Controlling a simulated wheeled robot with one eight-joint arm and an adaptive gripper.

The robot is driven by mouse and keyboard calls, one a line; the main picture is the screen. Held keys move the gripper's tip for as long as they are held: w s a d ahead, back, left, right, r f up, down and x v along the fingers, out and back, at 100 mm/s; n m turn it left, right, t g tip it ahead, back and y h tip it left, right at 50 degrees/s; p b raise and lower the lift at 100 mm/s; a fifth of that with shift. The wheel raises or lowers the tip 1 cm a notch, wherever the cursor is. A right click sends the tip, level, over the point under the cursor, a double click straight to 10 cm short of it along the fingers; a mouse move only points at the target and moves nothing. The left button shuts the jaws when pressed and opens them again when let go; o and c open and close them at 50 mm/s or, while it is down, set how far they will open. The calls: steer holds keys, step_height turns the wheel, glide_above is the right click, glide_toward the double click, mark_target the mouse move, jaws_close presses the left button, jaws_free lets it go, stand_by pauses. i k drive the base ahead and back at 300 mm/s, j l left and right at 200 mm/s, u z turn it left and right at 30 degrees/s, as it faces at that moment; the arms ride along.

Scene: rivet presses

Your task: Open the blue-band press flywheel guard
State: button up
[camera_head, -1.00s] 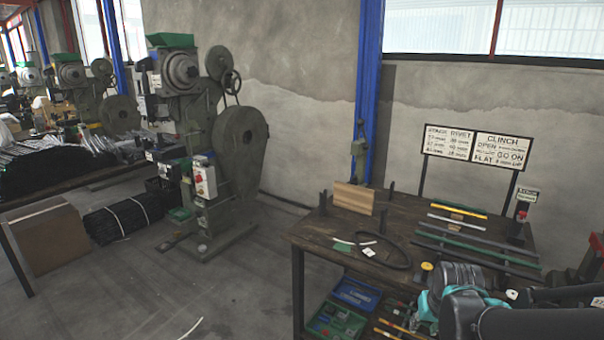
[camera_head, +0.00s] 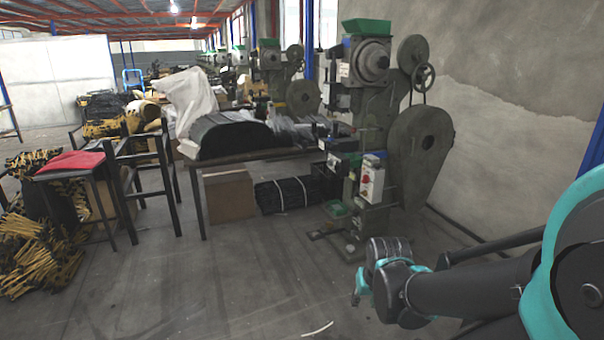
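The nearest rivet press (camera_head: 372,110) stands upright against the wall, right of centre, grey-green with a green hopper on top. A large round guard (camera_head: 422,160) covers its right side and looks closed. A blue part (camera_head: 343,165) shows at its work head, but I cannot tell a clear blue band. Further presses (camera_head: 272,70) stand in a row behind it, too small to tell bands. The end of my arm with my gripper (camera_head: 362,288) is low in front of the nearest press, apart from it. Its fingers are too small and turned away to read.
A table (camera_head: 250,156) with dark stacked strips is left of the press, a cardboard box (camera_head: 228,195) and black bundle (camera_head: 284,194) under it. Chairs (camera_head: 150,165) and yellow-black piles (camera_head: 40,255) are at left. The floor ahead is mostly clear.

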mark_target(420, 169)
steer(key=i+j+u, duration=0.15)
steer(key=i+u, duration=0.15)
steer(key=i, duration=0.3)
steer(key=i+u, duration=0.25)
steer(key=i, duration=0.4)
steer(key=i+z, duration=0.8)
steer(key=i+j+z, duration=0.15)
steer(key=i+z, duration=0.2)
